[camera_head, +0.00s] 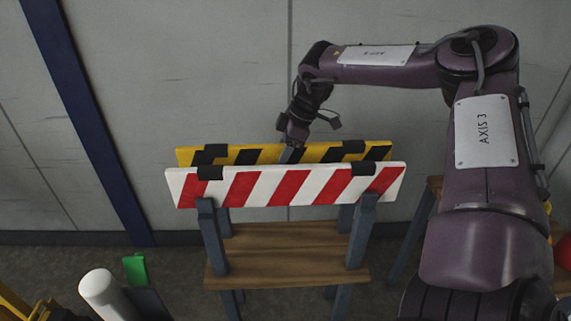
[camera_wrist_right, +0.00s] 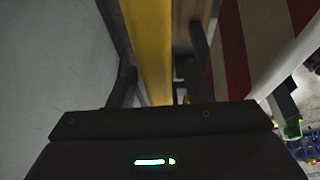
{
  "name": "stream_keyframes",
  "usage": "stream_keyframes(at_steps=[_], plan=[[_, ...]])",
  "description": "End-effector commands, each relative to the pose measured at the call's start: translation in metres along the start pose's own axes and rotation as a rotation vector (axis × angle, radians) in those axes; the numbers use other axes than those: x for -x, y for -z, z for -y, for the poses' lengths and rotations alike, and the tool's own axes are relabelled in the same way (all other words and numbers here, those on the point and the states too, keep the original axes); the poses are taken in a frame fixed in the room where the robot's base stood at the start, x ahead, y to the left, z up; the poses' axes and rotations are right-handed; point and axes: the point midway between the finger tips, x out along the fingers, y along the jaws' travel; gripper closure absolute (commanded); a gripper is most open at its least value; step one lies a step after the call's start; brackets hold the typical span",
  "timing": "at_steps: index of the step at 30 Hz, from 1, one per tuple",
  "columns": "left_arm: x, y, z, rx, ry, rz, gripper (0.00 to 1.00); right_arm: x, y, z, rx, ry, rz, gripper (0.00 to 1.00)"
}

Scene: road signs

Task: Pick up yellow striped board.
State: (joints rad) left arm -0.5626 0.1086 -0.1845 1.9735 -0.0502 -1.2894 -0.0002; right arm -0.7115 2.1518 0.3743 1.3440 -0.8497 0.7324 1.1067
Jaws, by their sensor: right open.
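The yellow board with black stripes (camera_head: 271,153) stands upright at the back of a wooden-shelved stand, partly hidden by the red-and-white striped board (camera_head: 257,188) in front. My right gripper (camera_head: 291,155) reaches down from above onto the middle of the yellow board's top edge. In the right wrist view the yellow board's edge (camera_wrist_right: 149,45) runs between the two dark fingers of the right gripper (camera_wrist_right: 155,88), which is open. I cannot tell whether the fingers touch the board. My left gripper is not in view.
The stand's wooden shelf (camera_head: 290,255) has grey legs. A grey wall (camera_head: 200,70) rises close behind the boards, with a dark blue post (camera_head: 90,120) at left. A white cylinder (camera_head: 104,293) and a green object (camera_head: 136,268) are at lower left.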

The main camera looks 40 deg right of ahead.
Motion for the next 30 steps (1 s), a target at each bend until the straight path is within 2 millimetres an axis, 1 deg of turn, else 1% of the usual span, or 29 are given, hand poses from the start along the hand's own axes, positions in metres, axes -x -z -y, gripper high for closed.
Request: stream_keyframes(at_steps=[7, 15, 17, 18, 30], plan=[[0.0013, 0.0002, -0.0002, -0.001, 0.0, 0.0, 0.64, -0.0018, 0.0003, -0.0003, 0.001, -0.001, -0.001, 0.55], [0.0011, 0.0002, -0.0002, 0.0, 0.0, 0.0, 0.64, -0.0016, 0.0002, -0.0003, 0.001, -0.001, 0.0, 0.9], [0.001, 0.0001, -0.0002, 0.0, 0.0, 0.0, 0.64, -0.0016, 0.0002, -0.0003, 0.001, -0.001, 0.0, 0.98], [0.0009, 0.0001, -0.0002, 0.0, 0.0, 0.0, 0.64, -0.0016, 0.0003, -0.0003, 0.001, -0.001, 0.0, 1.0], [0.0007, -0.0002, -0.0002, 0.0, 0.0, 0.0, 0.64, 0.0, 0.002, -0.0011, 0.003, -0.004, -0.003, 1.0]])
